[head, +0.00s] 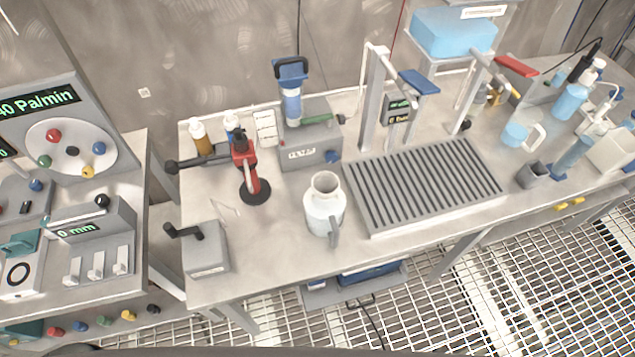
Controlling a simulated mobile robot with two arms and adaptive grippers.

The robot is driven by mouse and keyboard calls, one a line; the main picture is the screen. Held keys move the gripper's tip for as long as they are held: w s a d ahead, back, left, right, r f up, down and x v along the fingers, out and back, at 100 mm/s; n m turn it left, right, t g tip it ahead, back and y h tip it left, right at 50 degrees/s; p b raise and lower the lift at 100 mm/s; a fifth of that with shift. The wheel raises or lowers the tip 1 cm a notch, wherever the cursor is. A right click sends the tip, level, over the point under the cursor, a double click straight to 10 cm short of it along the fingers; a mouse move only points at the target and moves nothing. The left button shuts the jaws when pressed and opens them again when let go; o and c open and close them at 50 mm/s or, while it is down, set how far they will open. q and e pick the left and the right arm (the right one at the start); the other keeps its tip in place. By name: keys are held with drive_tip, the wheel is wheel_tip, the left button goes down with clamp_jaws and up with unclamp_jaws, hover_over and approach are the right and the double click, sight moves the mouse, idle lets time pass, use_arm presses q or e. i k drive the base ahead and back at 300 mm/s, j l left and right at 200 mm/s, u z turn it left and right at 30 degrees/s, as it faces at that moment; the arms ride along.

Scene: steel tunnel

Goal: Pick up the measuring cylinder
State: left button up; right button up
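A tall, narrow clear vessel with blue liquid (570,160), which looks like the measuring cylinder, stands near the right end of the steel bench (285,262). Its upper part overlaps other items behind it, so its rim is hard to make out. A small dark grey cup (532,175) stands just left of it. A clear handled jug with blue liquid (517,135) stands behind and to the left. Neither of my grippers is in the head view.
A white jug (323,210) stands left of the slatted drain tray (425,187). A red-handled clamp (250,172) and a grey crank box (205,250) are farther left. A pale box (612,152) and blue bottles (571,102) crowd the right end.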

sight(597, 129)
drive_tip(key=z, duration=1.55)
